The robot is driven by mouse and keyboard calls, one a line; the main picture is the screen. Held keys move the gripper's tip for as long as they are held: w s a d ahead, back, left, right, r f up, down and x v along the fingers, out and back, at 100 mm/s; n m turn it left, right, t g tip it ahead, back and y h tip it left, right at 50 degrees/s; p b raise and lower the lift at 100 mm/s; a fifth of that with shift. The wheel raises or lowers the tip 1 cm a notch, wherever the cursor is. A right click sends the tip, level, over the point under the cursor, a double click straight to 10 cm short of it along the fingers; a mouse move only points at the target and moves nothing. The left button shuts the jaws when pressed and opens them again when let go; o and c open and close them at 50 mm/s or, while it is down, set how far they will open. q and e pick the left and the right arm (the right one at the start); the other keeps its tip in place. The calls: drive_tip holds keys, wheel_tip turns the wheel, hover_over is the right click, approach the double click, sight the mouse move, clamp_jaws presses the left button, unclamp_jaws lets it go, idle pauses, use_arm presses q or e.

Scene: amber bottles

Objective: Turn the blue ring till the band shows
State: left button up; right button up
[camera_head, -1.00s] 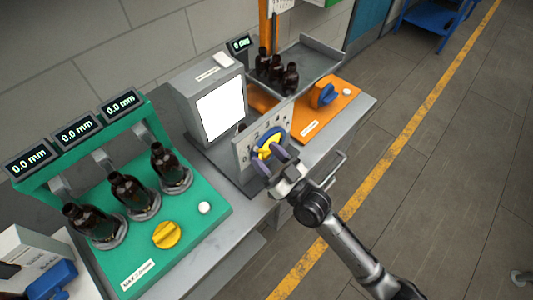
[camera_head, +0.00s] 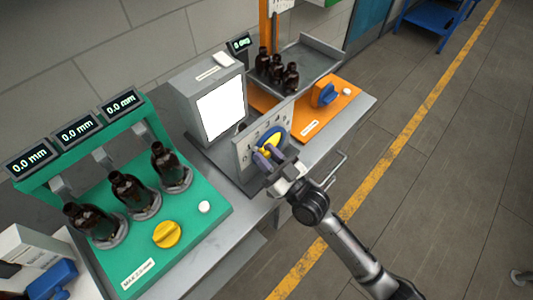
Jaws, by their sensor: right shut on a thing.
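The blue ring (camera_head: 284,134) is on the front of a grey numbered plate (camera_head: 243,150), around a yellow centre piece (camera_head: 270,141). My right gripper (camera_head: 268,156) is at the ring's lower part, shut on the ring's yellow centre or its edge; the fingers hide which. The plate stands in front of a grey box with a bright white screen (camera_head: 220,107). No band can be made out at this size. My left gripper is not in view.
A green station (camera_head: 190,215) with several amber bottles (camera_head: 128,190) and a yellow knob (camera_head: 166,234) stands at the left. An orange station (camera_head: 335,110) with a blue knob (camera_head: 323,95) and a grey tray (camera_head: 318,58) of bottles lies behind. Floor at right is clear.

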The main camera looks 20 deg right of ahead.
drive_tip(key=m+h+p, duration=0.1)
drive_tip(key=p, duration=0.1)
drive_tip(key=d+r+m+h+p, duration=0.1)
drive_tip(key=m+p, duration=0.1)
drive_tip(key=r+m+t+h+p, duration=0.1)
drive_tip(key=m+p, duration=0.1)
drive_tip(key=shift+w+d, duration=0.15)
drive_tip(key=shift+w, duration=0.1)
drive_tip(key=shift+w+d+f+m+h+p, duration=0.1)
drive_tip(key=shift+d+m+h+p, duration=0.1)
drive_tip(key=shift+m+p, duration=0.3)
drive_tip(key=shift+w+d+f+m+h+p, duration=0.1)
drive_tip(key=shift+m+h+p, duration=0.1)
drive_tip(key=shift+m, duration=0.5)
drive_tip(key=shift+f, duration=0.1)
drive_tip(key=o, duration=0.9)
drive_tip(key=shift+s, duration=0.1)
